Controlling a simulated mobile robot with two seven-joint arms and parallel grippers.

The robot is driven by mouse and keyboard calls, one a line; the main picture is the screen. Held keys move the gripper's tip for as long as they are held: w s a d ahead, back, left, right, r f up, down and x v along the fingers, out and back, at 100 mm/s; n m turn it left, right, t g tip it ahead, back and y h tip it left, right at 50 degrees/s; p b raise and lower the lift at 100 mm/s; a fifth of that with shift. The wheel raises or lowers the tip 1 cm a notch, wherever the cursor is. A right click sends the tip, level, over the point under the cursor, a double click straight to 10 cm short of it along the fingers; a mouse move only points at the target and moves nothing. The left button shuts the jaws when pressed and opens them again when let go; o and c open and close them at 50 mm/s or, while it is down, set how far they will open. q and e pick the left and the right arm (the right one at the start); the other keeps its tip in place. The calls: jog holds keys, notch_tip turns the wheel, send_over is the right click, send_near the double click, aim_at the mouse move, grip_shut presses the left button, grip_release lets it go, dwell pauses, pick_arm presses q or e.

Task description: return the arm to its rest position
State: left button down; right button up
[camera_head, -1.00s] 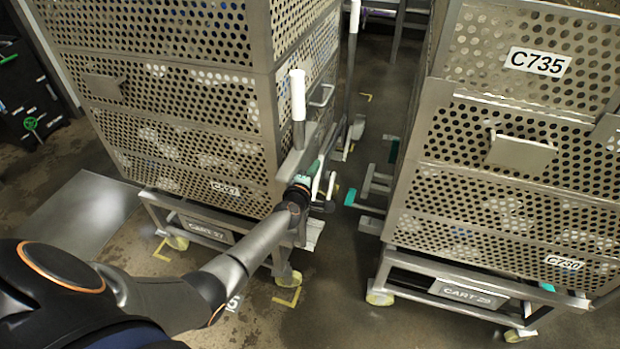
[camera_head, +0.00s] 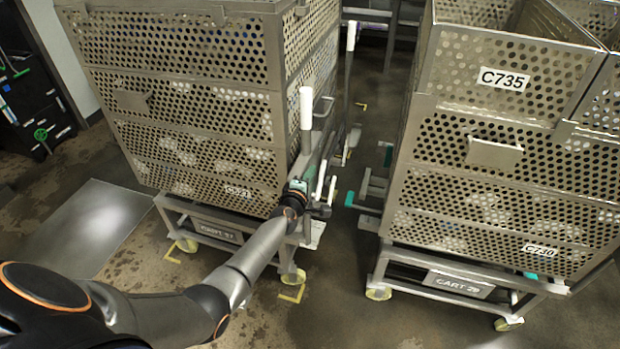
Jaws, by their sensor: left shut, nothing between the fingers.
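My left arm comes in from the lower left and reaches to the right side of the left cart (camera_head: 217,232). My left gripper (camera_head: 318,190) is at the arm's far end, beside the cart's upright post with the white handle (camera_head: 306,108). The fingers are small in the picture and look shut, with nothing seen between them. I cannot tell whether they touch the cart's side bars. My right gripper is not in view.
Perforated metal baskets (camera_head: 190,140) are stacked on the left cart. A second cart (camera_head: 458,284) with baskets, one labelled C735 (camera_head: 505,78), stands on the right. A floor gap (camera_head: 340,260) separates them. A metal plate (camera_head: 90,235) lies at left.

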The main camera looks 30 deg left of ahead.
pick_arm(q)
jog(key=shift+s+r, duration=0.15)
jog(key=shift+s, duration=0.05)
jog(key=s+d+f+m+g+h, duration=0.1)
jog(key=s+d+f+m+h, duration=0.1)
jog(key=s+d+f+m, duration=0.25)
jog(key=s+d+f+m+g+h, duration=0.1)
jog(key=s+d+f+m, duration=0.1)
jog(key=s+d+m, duration=0.45)
jog(key=s+d+f+m+g+h, duration=0.1)
jog(key=s+d+f+m+h, duration=0.2)
jog(key=s, duration=0.5)
jog(key=s+d+m+g, duration=0.3)
jog(key=s+m, duration=0.5)
jog(key=s, duration=0.9)
jog(key=shift+s+d+f, duration=0.35)
jog(key=shift+d+f, duration=0.1)
jog(key=shift+d, duration=0.2)
